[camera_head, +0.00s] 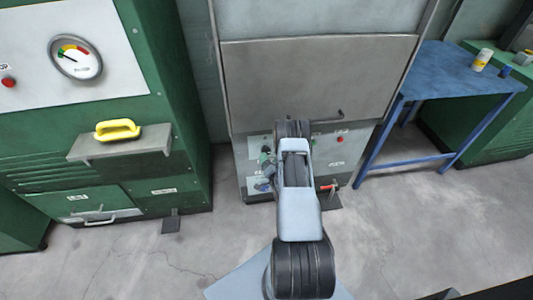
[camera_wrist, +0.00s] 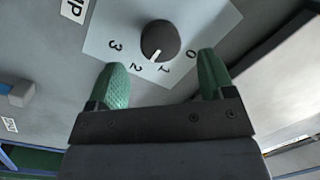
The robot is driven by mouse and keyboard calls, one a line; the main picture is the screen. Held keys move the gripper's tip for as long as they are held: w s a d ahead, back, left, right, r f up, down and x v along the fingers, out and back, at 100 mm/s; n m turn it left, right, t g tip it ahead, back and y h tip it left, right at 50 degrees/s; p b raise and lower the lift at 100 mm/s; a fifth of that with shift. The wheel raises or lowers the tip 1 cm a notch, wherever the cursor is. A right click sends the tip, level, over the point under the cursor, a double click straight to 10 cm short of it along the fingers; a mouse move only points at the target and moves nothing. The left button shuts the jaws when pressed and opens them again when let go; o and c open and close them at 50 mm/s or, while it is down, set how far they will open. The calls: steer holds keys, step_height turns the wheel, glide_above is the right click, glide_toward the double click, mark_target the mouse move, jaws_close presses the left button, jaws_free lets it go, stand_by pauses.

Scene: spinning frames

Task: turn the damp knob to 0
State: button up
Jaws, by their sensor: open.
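A dark round knob (camera_wrist: 160,40) sits on a pale dial plate (camera_wrist: 101,37) in the wrist view. The plate carries the numbers 3, 2, 1 and 0 from left to right. The knob's white mark points down between 2 and 1. A label (camera_wrist: 75,9) beside the plate is cut off by the picture's edge. My gripper (camera_wrist: 163,79) is open and empty, its green fingers apart on either side below the knob. No contact with the knob shows. In the head view my arm covers much of the lower grey panel, and I cannot make out the knob there.
A blue table (camera_head: 455,72) is on the right. Grey floor (camera_head: 420,215) lies open at the front right.

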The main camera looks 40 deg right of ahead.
mark_target(266, 150)
steer(key=shift+x, duration=2.6)
steer(key=shift+c, duration=0.2)
steer(key=c, duration=0.9)
